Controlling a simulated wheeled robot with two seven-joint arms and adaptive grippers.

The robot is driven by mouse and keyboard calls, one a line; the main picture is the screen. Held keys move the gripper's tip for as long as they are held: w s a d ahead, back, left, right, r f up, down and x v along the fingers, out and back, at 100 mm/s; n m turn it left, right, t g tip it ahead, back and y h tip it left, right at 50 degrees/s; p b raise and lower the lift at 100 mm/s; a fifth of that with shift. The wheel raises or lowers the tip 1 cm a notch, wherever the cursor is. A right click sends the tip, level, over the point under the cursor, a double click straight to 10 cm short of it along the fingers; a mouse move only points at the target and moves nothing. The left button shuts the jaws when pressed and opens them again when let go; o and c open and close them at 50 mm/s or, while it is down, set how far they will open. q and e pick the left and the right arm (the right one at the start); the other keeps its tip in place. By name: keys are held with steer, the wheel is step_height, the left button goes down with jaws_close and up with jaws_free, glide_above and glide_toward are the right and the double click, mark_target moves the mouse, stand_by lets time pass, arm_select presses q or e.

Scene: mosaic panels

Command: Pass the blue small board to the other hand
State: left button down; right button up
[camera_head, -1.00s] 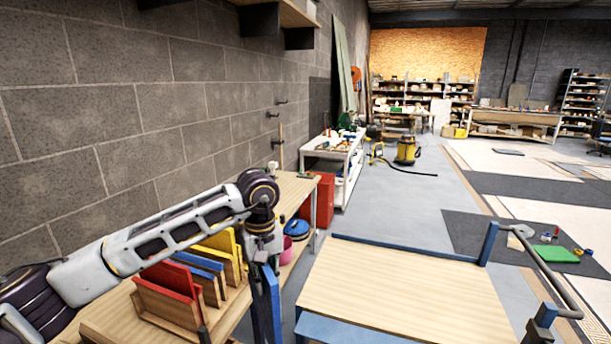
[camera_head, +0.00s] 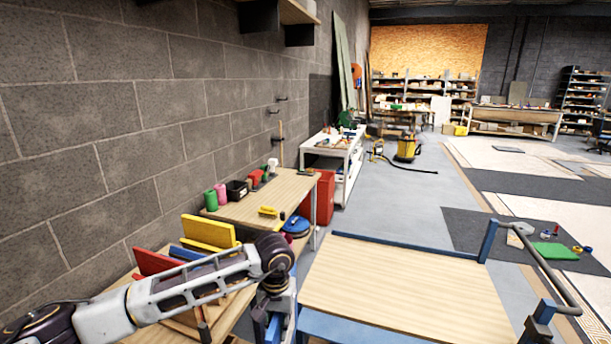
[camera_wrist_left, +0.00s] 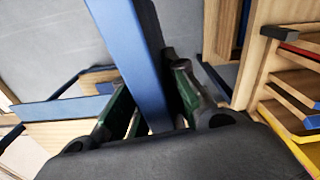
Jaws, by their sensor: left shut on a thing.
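My left gripper (camera_wrist_left: 152,88) is shut on the blue small board (camera_wrist_left: 128,45), which stands out between its two fingers in the left wrist view. In the head view the left arm reaches in from the lower left and the board (camera_head: 273,329) shows only as a narrow blue strip below the wrist, at the bottom edge. The gripper is beside the wooden rack and left of the wood-topped cart. My right gripper is not in view.
The rack on the bench holds a red board (camera_head: 157,262), another blue board (camera_head: 186,253) and a yellow board (camera_head: 208,232). The bench (camera_head: 240,208) carries small items along the wall. The cart top (camera_head: 400,290) is bare.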

arm_select(q)
steer(key=shift+s+f+m, duration=0.1)
steer(key=shift+f+m, duration=0.2)
steer(key=shift+f, duration=0.2)
steer(key=w+a+f+n, duration=0.1)
steer(key=w+a+n, duration=0.1)
steer(key=a, duration=1.3)
steer(key=shift+w+f+n, duration=0.15)
steer(key=shift+w+n, duration=0.15)
steer(key=shift+a, duration=0.1)
steer(key=d+r, duration=0.4)
steer(key=r, duration=0.5)
steer(key=d+r+m, duration=0.1)
steer(key=d+r, duration=0.3)
steer(key=r, duration=0.5)
steer(key=s+d+r+m, duration=0.1)
steer(key=d+r, duration=0.3)
steer(key=r, duration=0.5)
steer(key=shift+d+r, duration=0.3)
steer(key=shift+d, duration=0.05)
